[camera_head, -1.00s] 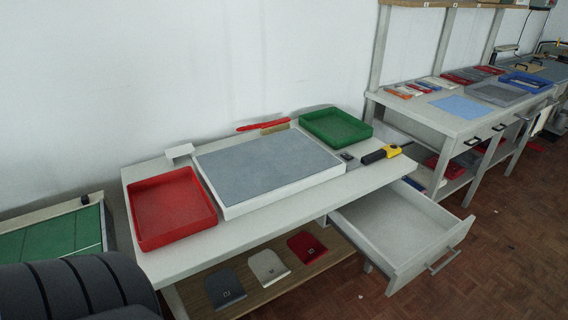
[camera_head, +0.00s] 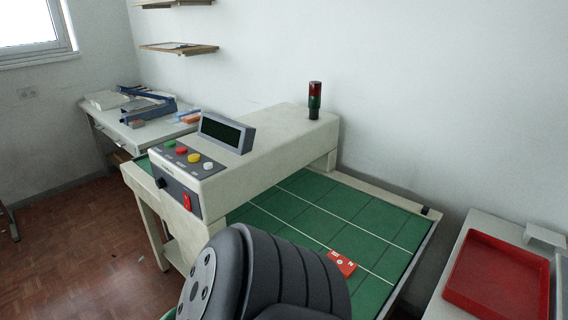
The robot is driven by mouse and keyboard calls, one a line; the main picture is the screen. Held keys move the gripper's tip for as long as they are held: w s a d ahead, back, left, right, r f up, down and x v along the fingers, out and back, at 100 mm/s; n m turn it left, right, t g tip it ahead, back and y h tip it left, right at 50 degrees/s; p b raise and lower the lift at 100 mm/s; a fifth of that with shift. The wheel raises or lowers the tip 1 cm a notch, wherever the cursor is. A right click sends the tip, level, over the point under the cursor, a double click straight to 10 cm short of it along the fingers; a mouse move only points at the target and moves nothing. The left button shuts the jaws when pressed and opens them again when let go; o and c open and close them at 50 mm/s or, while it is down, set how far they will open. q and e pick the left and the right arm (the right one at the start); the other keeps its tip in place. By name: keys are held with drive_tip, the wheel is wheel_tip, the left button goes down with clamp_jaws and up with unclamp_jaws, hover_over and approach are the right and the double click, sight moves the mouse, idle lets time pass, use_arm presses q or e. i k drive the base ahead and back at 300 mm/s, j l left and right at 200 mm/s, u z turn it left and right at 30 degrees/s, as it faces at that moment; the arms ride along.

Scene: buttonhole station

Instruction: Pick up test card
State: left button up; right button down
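A small red card (camera_head: 341,262) with white marks lies flat on the green gridded bed (camera_head: 295,213) of a cream machine, near the bed's front. It is the only card-like thing I see on the bed; its marks are too small to read. A dark ribbed arm part of mine stands in front of the bed, close to the card's left side in the picture, and hides part of the bed. Neither of my grippers shows.
The cream machine housing (camera_head: 270,150) spans the bed, with a display (camera_head: 227,132), coloured buttons and a red-green signal lamp (camera_head: 315,101). A red tray (camera_head: 497,278) sits on a table at right. A blue device (camera_head: 148,106) stands on the far-left table.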

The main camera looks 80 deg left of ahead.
sight(347, 266)
drive_tip(key=u, duration=2.1)
